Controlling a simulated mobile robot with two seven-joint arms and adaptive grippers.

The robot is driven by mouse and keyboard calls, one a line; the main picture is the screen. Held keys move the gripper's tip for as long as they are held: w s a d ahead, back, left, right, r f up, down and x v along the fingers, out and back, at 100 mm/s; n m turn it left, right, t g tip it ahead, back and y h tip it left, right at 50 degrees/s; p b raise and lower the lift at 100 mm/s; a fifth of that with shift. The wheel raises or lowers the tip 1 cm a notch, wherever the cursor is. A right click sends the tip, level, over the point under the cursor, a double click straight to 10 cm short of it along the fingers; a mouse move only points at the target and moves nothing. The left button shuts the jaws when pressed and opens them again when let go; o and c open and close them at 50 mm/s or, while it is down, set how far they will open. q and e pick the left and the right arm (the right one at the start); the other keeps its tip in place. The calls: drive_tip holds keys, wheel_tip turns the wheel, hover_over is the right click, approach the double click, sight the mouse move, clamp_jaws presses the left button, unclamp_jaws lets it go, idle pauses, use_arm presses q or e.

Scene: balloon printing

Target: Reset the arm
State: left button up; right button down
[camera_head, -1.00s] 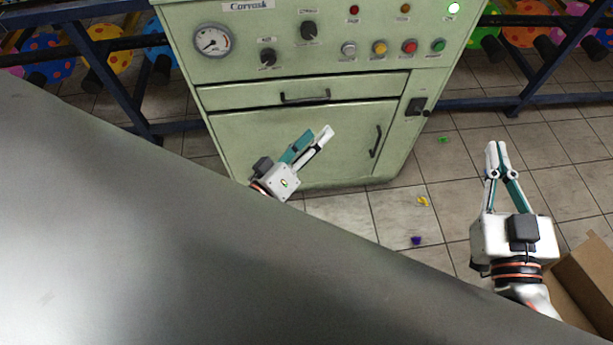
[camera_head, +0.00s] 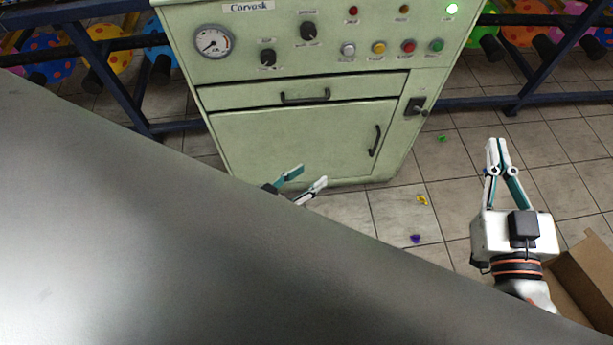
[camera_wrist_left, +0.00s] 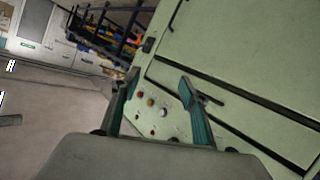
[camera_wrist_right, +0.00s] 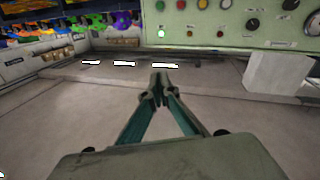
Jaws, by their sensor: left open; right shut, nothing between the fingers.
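My left gripper (camera_head: 306,183) is open and empty in front of the green cabinet's lower door. In the head view only its fingers show; a large grey surface hides the rest. The left wrist view also shows its spread fingers (camera_wrist_left: 158,83), with the cabinet behind them. My right gripper (camera_head: 497,145) is shut with nothing in it, pointing away from me above the tiled floor to the right of the cabinet. Its closed fingertips also show in the right wrist view (camera_wrist_right: 160,78).
The green cabinet (camera_head: 290,145) has a gauge, knobs, lit buttons, a drawer and a door. A grey surface (camera_head: 150,240) fills the lower left. A cardboard box (camera_head: 585,275) stands at lower right. Small coloured pieces (camera_head: 422,200) lie on the floor. Blue racks (camera_head: 120,85) with balloons flank the cabinet.

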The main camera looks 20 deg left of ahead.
idle(0.3)
use_arm(q)
drive_tip(key=s+a+f+m+g+y, duration=0.1)
drive_tip(key=s+a+f+m+g, duration=0.1)
drive_tip(key=s+f+m, duration=0.2)
wheel_tip(320, 180, down, 4)
drive_tip(key=shift+s+a+r+g+y, duration=0.3)
drive_tip(key=shift+s+a+g, duration=0.1)
drive_tip(key=shift+s, duration=0.25)
use_arm(e)
drive_tip(key=s+d+f+g+h, duration=0.1)
drive_tip(key=s+f+g, duration=0.1)
drive_tip(key=f, duration=0.9)
drive_tip(key=s+d+f+g, duration=0.2)
drive_tip(key=s+f, duration=0.2)
drive_tip(key=f, duration=0.7)
drive_tip(key=s+d+f+m+g+h, duration=0.1)
drive_tip(key=s+d+f+g, duration=0.1)
drive_tip(key=f, duration=1)
drive_tip(key=shift+s+g+h, duration=0.3)
drive_tip(key=shift+s+g, duration=0.2)
drive_tip(key=shift+s, duration=0.35)
drive_tip(key=shift+d+r, duration=0.1)
